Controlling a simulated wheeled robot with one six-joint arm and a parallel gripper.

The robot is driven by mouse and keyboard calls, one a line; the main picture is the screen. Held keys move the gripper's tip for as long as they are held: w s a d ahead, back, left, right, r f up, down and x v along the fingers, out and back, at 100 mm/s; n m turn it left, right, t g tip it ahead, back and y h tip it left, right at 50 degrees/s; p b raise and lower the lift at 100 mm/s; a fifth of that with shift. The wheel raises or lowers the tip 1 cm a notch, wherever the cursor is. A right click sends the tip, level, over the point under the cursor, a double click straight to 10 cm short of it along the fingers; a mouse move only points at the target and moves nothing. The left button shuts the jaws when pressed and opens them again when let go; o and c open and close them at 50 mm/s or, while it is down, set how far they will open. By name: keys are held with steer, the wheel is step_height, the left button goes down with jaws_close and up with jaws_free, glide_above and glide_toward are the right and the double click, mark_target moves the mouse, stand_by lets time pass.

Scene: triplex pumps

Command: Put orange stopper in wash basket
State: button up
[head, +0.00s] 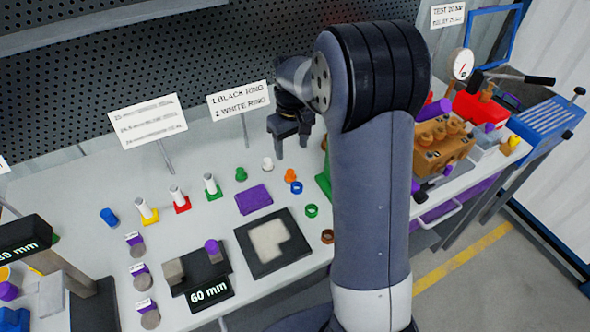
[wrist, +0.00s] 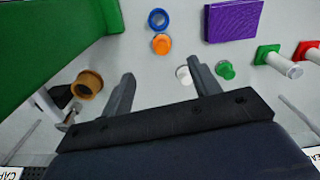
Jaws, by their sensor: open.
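The orange stopper (head: 290,175) stands on the light bench top, just behind a blue ring (head: 296,187). In the wrist view the orange stopper (wrist: 162,44) lies ahead of the fingertips, roughly between their lines and apart from them. My gripper (head: 291,148) is open and empty above the bench, behind the stopper in the head view. Both fingers of my gripper (wrist: 162,72) show in the wrist view, spread apart. I cannot clearly make out the wash basket. A grey basin (head: 520,88) stands at the far right by a blue slatted top (head: 540,122).
A white stopper (wrist: 183,75) and a green stopper (wrist: 225,69) are close to the right finger. A brown ring piece (wrist: 88,84) is left of the fingers. A green block (wrist: 60,35) rises at upper left. A purple pad (head: 253,199) lies nearby.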

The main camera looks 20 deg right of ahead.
glide_above(290, 171)
steer(key=f, duration=0.5)
steer(key=shift+d+f, duration=0.15)
steer(key=shift+d, duration=0.15)
steer(key=shift+a+f+p, duration=0.15)
steer(key=shift+f+p, duration=0.35)
steer(key=shift+f, duration=0.85)
steer(key=shift+a+f+p, duration=0.1)
steer(key=shift+f+p, duration=0.35)
steer(key=shift+f, duration=0.9)
steer(key=c, duration=1.2)
steer(key=shift+o, duration=0.2)
steer(key=shift+r, duration=0.1)
